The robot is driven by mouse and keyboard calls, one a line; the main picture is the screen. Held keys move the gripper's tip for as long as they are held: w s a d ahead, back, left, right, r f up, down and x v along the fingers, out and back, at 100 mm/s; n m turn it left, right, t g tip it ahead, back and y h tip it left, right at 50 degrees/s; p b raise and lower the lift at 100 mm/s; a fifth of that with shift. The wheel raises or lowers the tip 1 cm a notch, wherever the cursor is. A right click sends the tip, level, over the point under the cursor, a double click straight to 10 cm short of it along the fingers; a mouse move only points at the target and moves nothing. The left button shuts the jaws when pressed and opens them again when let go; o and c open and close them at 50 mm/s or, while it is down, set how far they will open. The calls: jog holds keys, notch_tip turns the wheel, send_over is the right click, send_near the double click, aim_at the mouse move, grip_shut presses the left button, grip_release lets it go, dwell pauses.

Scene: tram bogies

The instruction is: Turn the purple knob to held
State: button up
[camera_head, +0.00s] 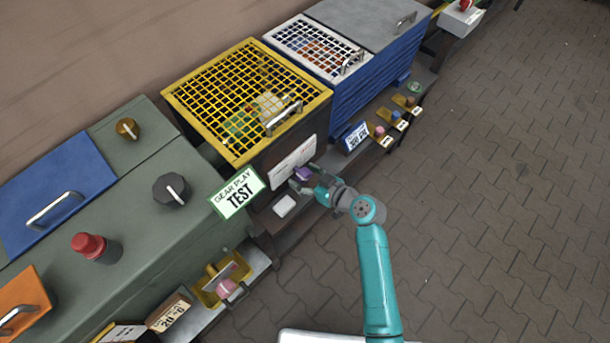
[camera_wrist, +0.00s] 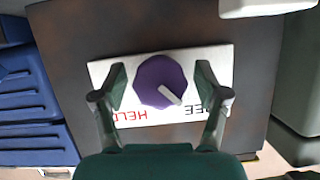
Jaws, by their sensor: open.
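The purple knob (camera_wrist: 158,80) sits on a white plate (camera_wrist: 140,58) on a dark upright panel. Its white pointer is aimed down and right in the wrist view, on the side of the partly hidden word ending in "EE". The red HELD label (camera_wrist: 130,116) reads upside down at lower left, partly behind a finger. My gripper (camera_wrist: 161,83) is open, with one finger on each side of the knob and small gaps visible. In the head view the knob (camera_head: 303,173) shows just ahead of my gripper (camera_head: 300,182).
The panel belongs to a box with a yellow mesh lid (camera_head: 248,100). A "GEAR PLAY TEST" sign (camera_head: 237,193) stands at its left. A blue box (camera_head: 365,85) stands to the right. Paved floor (camera_head: 500,200) at right is clear.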

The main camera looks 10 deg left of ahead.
jog(key=c, duration=1.2)
jog(key=shift+o, duration=0.2)
jog(key=shift+m, duration=0.3)
jog(key=shift+m+g+y, duration=0.5)
jog(key=shift+m+g, duration=0.2)
jog(key=shift+m, duration=0.3)
jog(key=m+g+y, duration=0.1)
jog(key=m+y, duration=0.1)
jog(key=m, duration=0.1)
jog(key=m+y, duration=0.1)
jog(key=m, duration=0.2)
jog(key=shift+m+g+y, duration=0.3)
jog(key=shift+g, duration=0.1)
jog(key=shift+m+y, duration=0.7)
jog(key=shift+m, duration=0.6)
